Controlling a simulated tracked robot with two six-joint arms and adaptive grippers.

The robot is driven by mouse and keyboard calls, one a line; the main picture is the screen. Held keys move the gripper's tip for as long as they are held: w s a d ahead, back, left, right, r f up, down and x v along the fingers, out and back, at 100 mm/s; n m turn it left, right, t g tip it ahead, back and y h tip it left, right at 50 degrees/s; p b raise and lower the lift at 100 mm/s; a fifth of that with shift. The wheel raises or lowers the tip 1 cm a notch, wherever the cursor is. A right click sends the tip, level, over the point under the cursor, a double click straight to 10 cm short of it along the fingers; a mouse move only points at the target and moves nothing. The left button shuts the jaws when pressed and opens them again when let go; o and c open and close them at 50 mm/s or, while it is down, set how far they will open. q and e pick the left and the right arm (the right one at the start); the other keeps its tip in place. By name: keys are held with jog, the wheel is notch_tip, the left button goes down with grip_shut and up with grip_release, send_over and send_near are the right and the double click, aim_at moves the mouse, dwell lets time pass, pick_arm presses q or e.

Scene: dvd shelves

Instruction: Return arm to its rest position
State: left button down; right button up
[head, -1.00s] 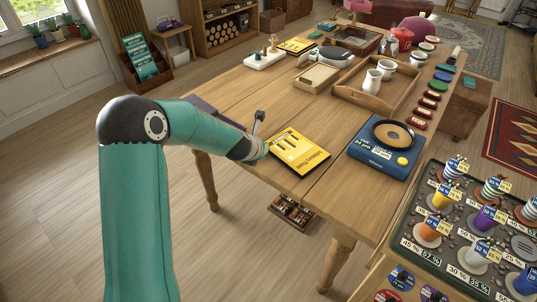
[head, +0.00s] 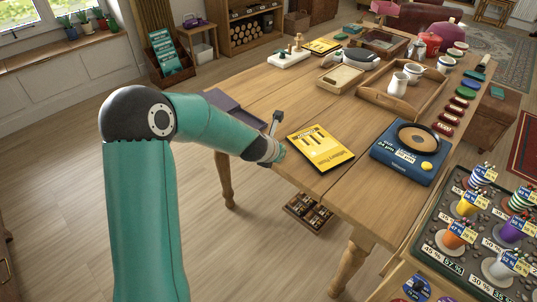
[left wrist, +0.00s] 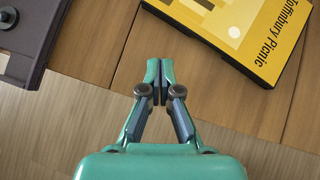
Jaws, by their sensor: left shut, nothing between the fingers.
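My left arm comes in from the left in the head view. It bends over toward the near left edge of the wooden table (head: 262,100). My left gripper (left wrist: 154,68) is shut and empty in the left wrist view. Its fingertips meet over the table edge, with floor below them in the picture. In the head view the gripper's fingers are mostly hidden behind the wrist. My right gripper is not in view.
A yellow book or case (head: 320,147) lies near the gripper, apart from it; it also shows in the left wrist view (left wrist: 245,25). A dark flat object (left wrist: 30,30) lies left. Open floor (head: 60,200) lies left.

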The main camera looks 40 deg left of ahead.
pick_arm(q)
jog(key=p+v, duration=0.2)
jog(key=v, duration=0.6)
jog(key=shift+r, duration=0.4)
jog(key=s+d+f+m+g+h+p, duration=0.2)
jog(key=d+f+m+p, duration=0.1)
jog(key=d+f, duration=0.35)
jog(key=s+d+f+m+g+h+p, duration=0.1)
jog(key=s+d+f+m+g+p, duration=0.15)
jog(key=d+f, duration=0.35)
jog(key=s+d+f+m+g+h+p, duration=0.1)
jog(key=s+d+f+m, duration=0.2)
jog(key=s+d+m, duration=0.4)
jog(key=s+d+f+m+g+h+p, duration=0.2)
jog(key=s+d+f+m, duration=0.2)
jog(key=m, duration=2)
jog(key=s+d, duration=0.3)
jog(key=s, duration=0.1)
jog(key=shift+s+d, duration=0.25)
jog(key=shift+s, duration=0.15)
jog(key=shift+a+g, duration=0.1)
jog(key=shift+g, duration=0.15)
